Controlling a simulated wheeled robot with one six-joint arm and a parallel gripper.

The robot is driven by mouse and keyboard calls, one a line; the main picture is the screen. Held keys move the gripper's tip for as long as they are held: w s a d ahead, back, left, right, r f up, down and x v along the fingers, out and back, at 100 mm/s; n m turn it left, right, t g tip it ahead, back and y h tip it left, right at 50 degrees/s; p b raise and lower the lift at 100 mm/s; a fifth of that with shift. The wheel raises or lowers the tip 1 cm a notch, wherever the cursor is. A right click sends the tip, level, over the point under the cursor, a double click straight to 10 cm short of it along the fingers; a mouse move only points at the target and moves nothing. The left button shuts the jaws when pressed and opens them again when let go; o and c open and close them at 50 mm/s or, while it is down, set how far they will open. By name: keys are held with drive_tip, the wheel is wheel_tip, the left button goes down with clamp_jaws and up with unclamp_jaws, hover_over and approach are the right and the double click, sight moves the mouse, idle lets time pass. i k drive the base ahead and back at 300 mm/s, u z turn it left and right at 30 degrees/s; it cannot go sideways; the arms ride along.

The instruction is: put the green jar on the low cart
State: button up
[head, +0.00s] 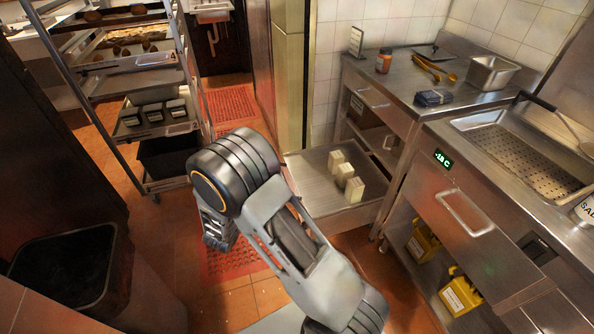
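No green jar shows in the head view. A low steel surface (318,199), which looks like the low cart, stands beyond my arm, against the end of the steel counter. Several small pale blocks or cartons stand on its right half, and its left half is bare. My arm crosses the middle of the picture, and its near links cover part of the floor and the low surface's near left side.
The steel counter (400,89) holds an orange-labelled jar (384,60), yellow-handled tongs (427,68), dark folded cloths (433,98) and a steel pan (491,72). A wheeled rack (82,83) stands left, a black bin (66,270) lower left. Tiled floor lies between.

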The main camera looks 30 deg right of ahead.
sight(309, 168)
drive_tip(key=u, duration=0.35)
drive_tip(key=i, duration=0.65)
drive_tip(key=z, duration=0.6)
drive_tip(key=i, duration=0.75)
drive_tip(key=z, duration=0.85)
